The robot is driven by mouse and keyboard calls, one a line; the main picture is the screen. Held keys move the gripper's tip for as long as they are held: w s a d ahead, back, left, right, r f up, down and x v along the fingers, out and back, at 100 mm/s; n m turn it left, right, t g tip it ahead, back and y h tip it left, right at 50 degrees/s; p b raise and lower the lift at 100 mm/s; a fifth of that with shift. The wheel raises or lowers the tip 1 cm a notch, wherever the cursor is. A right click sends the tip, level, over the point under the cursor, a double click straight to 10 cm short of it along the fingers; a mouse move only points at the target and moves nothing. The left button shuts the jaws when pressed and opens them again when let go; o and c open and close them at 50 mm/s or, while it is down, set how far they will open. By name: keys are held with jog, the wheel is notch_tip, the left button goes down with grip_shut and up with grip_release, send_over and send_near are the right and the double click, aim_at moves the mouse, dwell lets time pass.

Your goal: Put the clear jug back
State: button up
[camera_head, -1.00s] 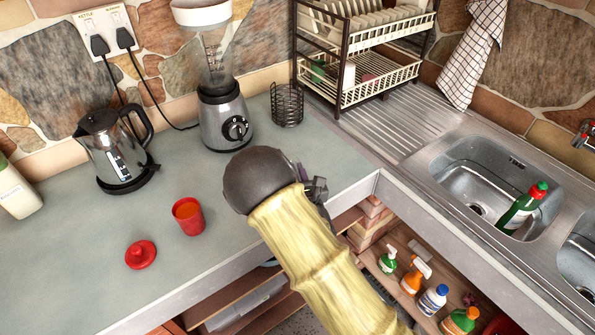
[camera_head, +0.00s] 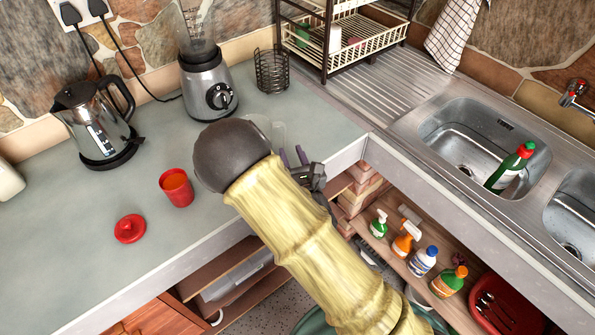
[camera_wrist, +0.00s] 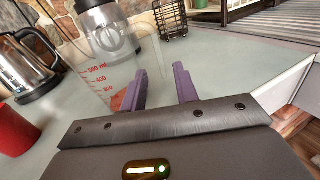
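The clear jug (camera_wrist: 103,78) is see-through with red measuring marks. In the wrist view it stands upright just beyond my gripper (camera_wrist: 164,88), mostly to the left of the fingers. My two purple fingers are apart, and the left one overlaps the jug's right side. A faint clear edge, perhaps the handle, shows near the gap; I cannot tell whether a finger touches it. In the head view, only part of the jug (camera_head: 277,133) shows behind my arm, close to my gripper (camera_head: 293,157) near the counter's front edge.
A red cup (camera_head: 176,188) and red lid (camera_head: 129,229) sit on the counter (camera_head: 60,255). A kettle (camera_head: 100,125), blender (camera_head: 208,85) and wire holder (camera_head: 271,70) stand behind. The sink (camera_head: 480,135) is right. Bottles (camera_head: 423,262) stand on a shelf below.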

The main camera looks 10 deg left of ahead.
jog(key=p+v, duration=0.2)
jog(key=v, duration=0.3)
jog(key=shift+s, duration=0.15)
dwell(0.6)
jog(key=w+d+f+m+g+h, duration=0.1)
jog(key=w+d+m+g+h, duration=0.2)
jog(key=d+m, duration=0.6)
jog(key=w+d+m+g+h, duration=0.15)
jog(key=d+m+h, duration=0.35)
jog(key=m, duration=0.8)
jog(key=s+d+r+m+g, duration=0.4)
jog(key=s+m, duration=0.3)
jog(key=m, duration=0.2)
jog(key=s+d+r+m+g, duration=0.4)
jog(key=s+d+m, duration=0.3)
jog(key=m, duration=0.3)
jog(key=shift+s+g, duration=0.25)
jog(key=shift+g, duration=0.1)
